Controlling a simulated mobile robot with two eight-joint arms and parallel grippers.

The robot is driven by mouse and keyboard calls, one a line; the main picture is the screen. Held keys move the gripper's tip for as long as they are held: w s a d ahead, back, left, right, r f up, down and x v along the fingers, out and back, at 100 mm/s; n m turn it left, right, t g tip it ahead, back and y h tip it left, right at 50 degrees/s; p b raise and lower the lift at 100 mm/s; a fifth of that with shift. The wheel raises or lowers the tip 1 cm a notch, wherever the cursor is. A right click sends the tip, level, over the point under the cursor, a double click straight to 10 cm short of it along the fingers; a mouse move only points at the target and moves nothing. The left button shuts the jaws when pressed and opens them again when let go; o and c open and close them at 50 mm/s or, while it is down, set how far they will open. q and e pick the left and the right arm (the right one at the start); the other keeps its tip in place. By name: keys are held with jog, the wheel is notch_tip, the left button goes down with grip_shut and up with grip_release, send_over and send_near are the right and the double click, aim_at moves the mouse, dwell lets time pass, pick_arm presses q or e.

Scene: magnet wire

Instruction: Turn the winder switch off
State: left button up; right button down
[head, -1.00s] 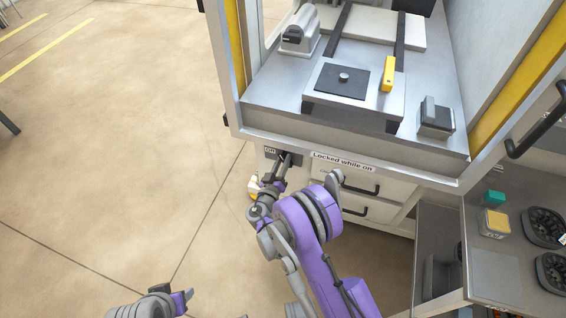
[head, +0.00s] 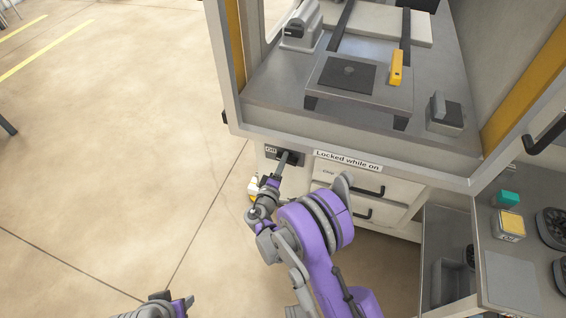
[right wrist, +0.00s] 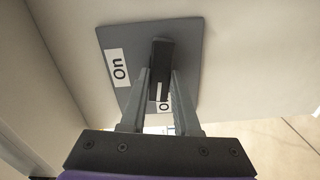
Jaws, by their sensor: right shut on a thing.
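The winder switch is a dark lever knob (right wrist: 161,62) on a grey square plate (right wrist: 195,38), seen close in the right wrist view. The plate carries an "On" label (right wrist: 118,67) at the left and a second label (right wrist: 165,103), partly hidden, below the knob. A white mark on the knob points towards that second label. My right gripper (right wrist: 160,84) is shut on the knob, one finger on each side. In the head view my right gripper (head: 288,158) reaches the switch plate (head: 271,151) on the cabinet front. Part of my left gripper (head: 168,304) shows at the bottom; its fingertips are unclear.
A "Locked while on" label (head: 347,160) is right of the switch, above drawers with dark handles (head: 368,190). The winder's dim deck (head: 300,85) is above. A side shelf with a teal block (head: 508,198) and yellow-topped block (head: 511,222) is right.

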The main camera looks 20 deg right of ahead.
jog(key=shift+f+n, duration=0.1)
jog(key=shift+n, duration=0.8)
jog(key=c, duration=0.6)
grip_release()
jog(key=shift+c, duration=0.2)
jog(key=shift+a, duration=0.1)
jog(key=v, duration=1)
jog(key=shift+s+a+p, duration=0.2)
jog(key=shift+s+p, duration=0.15)
jog(key=shift+p, duration=0.1)
